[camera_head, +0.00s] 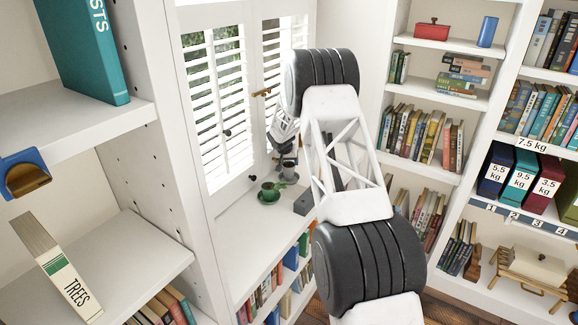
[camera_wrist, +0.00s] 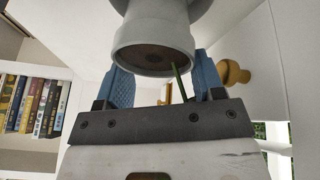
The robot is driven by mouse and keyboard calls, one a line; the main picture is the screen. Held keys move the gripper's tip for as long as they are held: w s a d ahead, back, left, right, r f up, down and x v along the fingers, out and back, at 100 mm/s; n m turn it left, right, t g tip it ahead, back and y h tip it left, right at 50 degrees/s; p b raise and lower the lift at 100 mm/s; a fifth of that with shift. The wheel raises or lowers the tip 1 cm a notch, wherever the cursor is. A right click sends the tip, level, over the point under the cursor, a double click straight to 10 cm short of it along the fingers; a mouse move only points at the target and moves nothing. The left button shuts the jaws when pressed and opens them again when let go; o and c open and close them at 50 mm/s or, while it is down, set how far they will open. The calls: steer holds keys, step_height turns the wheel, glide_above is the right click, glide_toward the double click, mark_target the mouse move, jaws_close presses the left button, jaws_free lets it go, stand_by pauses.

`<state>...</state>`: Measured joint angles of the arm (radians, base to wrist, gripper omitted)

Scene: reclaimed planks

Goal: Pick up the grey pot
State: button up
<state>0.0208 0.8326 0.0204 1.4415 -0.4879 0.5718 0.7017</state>
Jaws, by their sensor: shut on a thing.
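The grey pot (camera_wrist: 155,45) fills the top middle of the wrist view, with a round rim and a brown, soil-like face towards the camera. My gripper (camera_wrist: 163,78) has its two blue fingers on either side of the pot, shut on it. A thin green strip, perhaps a stem, shows beside the pot's rim. In the head view my gripper (camera_head: 285,158) is small and partly hidden by my arm, near the window sill. The grey pot (camera_head: 288,172) shows there only as a small grey shape; whether it touches the sill is unclear.
A green cup (camera_head: 268,193) on a saucer stands on the sill, left of my gripper. A grey block (camera_head: 304,203) lies just right of it. White shutters (camera_head: 225,100) are close behind. A wooden knob (camera_wrist: 233,72) is near the right finger. Bookshelves (camera_head: 440,95) stand right.

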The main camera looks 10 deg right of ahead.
step_height(320, 180, up, 8)
steer(key=shift+r, duration=0.1)
stand_by(0.4)
steer(key=shift+r, duration=0.15)
stand_by(0.5)
steer(key=shift+r, duration=1.35)
steer(key=shift+f, duration=0.15)
steer(key=m+g+h, duration=0.1)
steer(key=m+g, duration=0.1)
steer(key=m, duration=0.3)
glide_above(291, 163)
step_height(291, 163, down, 7)
steer(key=shift+f, duration=0.1)
steer(key=shift+s+d+f+m+h, duration=0.15)
steer(key=shift+f+m+h, duration=0.15)
steer(key=shift+f+m, duration=0.6)
steer(key=shift+f, duration=0.25)
steer(key=shift+f, duration=1.2)
steer(key=shift+f, duration=0.1)
